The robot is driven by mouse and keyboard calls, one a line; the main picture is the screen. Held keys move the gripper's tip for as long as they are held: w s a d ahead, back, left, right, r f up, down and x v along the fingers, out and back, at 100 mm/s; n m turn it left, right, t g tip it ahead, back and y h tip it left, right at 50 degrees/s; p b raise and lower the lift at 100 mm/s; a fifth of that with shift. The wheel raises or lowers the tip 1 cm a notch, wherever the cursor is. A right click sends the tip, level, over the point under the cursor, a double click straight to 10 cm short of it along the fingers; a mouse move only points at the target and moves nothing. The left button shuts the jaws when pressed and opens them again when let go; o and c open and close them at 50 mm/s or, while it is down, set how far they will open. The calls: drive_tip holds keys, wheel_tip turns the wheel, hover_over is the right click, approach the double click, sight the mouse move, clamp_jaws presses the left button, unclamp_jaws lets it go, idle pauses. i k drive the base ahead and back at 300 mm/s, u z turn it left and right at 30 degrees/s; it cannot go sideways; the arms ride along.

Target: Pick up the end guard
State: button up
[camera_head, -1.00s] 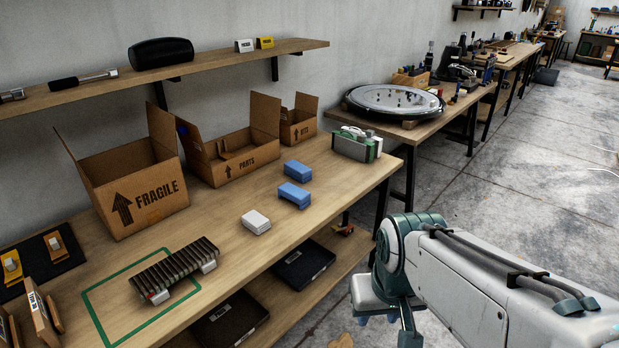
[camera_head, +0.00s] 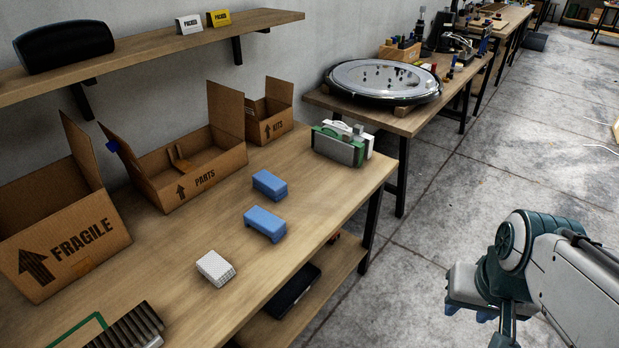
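Which piece is the end guard cannot be told for certain. Two blue blocks lie apart on the workbench, a farther one (camera_head: 269,185) and a nearer one (camera_head: 265,224) with a notched underside. A white textured block (camera_head: 216,267) lies nearer, to their left. My arm (camera_head: 560,270) is at the lower right, beside the bench over the floor and away from these parts. My gripper's fingers do not show.
A green and grey device (camera_head: 340,146) stands at the bench's far end. A shelf (camera_head: 150,50) hangs above. The bench's front right area is clear.

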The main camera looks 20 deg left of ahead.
sight(269, 224)
drive_tip(key=u, duration=0.3)
drive_tip(key=i, duration=0.75)
drive_tip(key=u, duration=0.9)
drive_tip(key=i, duration=0.35)
drive_tip(key=u, duration=0.3)
